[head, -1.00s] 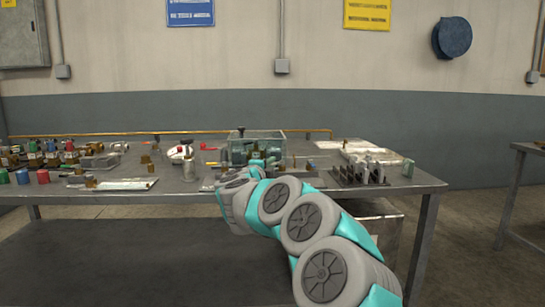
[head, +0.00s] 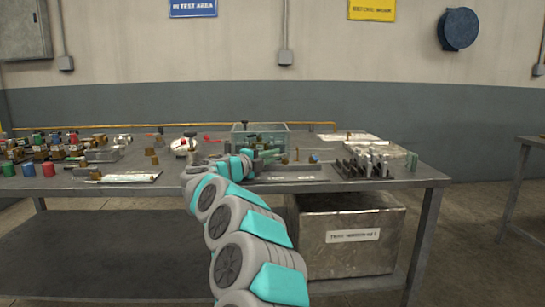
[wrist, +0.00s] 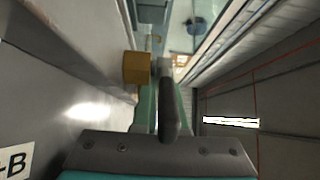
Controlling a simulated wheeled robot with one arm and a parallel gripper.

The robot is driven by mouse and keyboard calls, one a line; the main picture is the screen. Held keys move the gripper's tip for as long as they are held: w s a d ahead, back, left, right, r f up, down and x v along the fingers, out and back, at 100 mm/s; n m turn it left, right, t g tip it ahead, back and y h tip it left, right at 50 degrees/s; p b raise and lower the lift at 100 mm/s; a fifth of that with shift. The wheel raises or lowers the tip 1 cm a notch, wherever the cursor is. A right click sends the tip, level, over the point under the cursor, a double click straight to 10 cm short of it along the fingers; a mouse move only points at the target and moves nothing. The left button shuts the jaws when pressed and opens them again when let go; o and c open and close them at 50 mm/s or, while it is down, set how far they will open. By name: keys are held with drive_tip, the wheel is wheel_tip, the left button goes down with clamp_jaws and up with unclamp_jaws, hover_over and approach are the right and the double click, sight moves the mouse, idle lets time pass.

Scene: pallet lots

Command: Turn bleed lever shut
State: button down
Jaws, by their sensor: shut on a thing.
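My gripper (head: 247,160) is at the front of the clear bin (head: 284,142) on the workbench, low over the bench top. In the wrist view its jaws (wrist: 160,88) are closed around a dark narrow part that I take for the bleed lever (wrist: 169,105); its far end and pivot are hard to make out. A brass block (wrist: 137,68) sits just left of the jaw tips. My arm hides the held part in the head view.
Many small coloured parts crowd the bench's left end. A metal crate (head: 345,262) stands under the bench (head: 432,180).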

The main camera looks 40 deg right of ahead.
idle(0.3)
drive_tip(key=c, duration=1.2)
unclamp_jaws()
drive_tip(key=shift+c, duration=0.2)
drive_tip(key=b+v, duration=0.1)
drive_tip(key=v, duration=0.6)
drive_tip(key=shift+a, duration=0.4)
